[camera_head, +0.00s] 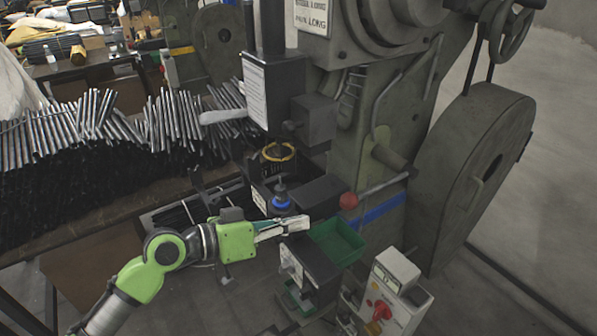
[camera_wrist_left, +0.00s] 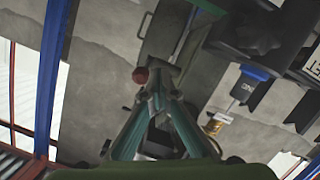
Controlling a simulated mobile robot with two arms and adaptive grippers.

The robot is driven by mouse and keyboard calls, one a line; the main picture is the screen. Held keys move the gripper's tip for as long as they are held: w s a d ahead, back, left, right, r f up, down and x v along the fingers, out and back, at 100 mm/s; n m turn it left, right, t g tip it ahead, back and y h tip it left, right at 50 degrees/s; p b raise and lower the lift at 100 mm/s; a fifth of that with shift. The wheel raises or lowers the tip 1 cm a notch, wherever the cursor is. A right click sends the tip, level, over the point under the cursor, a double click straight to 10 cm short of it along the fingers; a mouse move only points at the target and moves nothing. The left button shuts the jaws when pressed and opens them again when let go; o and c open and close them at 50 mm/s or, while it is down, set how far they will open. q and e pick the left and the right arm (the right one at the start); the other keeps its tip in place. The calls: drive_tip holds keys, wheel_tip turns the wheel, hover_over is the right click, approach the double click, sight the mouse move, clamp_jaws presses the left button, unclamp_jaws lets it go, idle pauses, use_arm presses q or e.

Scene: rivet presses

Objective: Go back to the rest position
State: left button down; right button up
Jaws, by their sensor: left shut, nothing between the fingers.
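My left arm, green and grey, comes in from the lower left in the head view. My left gripper (camera_head: 306,224) is shut and empty, in front of the rivet press (camera_head: 370,140). Its tips point right, close to a green bin (camera_head: 337,242) and above a dark box with a white label (camera_head: 312,262). In the left wrist view, the two fingers of the gripper (camera_wrist_left: 158,84) meet at the tips, with nothing visible between them. A red ball (camera_wrist_left: 140,75) shows just beside the tips there. My right gripper is not in view.
A red-knobbed lever (camera_head: 348,200) sticks out of the press near my gripper. A control box (camera_head: 393,292) with a red switch stands at the lower right. Several metal rods (camera_head: 175,118) lie piled at the left. Grey floor (camera_head: 200,300) is open beneath my arm.

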use_arm(q)
drive_tip(key=s+a+f+g+y, duration=0.1)
drive_tip(key=s+f+y, duration=0.2)
drive_tip(key=s+f, duration=0.35)
drive_tip(key=s+a+f+y, duration=0.2)
drive_tip(key=s+f, duration=0.3)
drive_tip(key=f, duration=0.3)
drive_tip(key=s+a+f+n+g+y, duration=0.2)
drive_tip(key=s+a+f+y, duration=0.2)
drive_tip(key=s+a, duration=0.4)
drive_tip(key=s+a+f+n+g+y, duration=0.1)
drive_tip(key=s+a+f+n+y, duration=0.25)
drive_tip(key=s+a, duration=0.45)
wheel_tip(320, 180, down, 26)
drive_tip(key=m+g, duration=0.1)
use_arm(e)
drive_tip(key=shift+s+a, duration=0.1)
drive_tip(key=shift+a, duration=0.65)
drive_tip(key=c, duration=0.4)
use_arm(q)
drive_tip(key=s+a+f+g, duration=0.1)
drive_tip(key=s+a+f, duration=0.1)
drive_tip(key=s+f, duration=1.4)
drive_tip(key=shift+s+a+f+g+y, duration=0.2)
drive_tip(key=shift+s+f+g+y, duration=0.15)
drive_tip(key=shift+s, duration=0.85)
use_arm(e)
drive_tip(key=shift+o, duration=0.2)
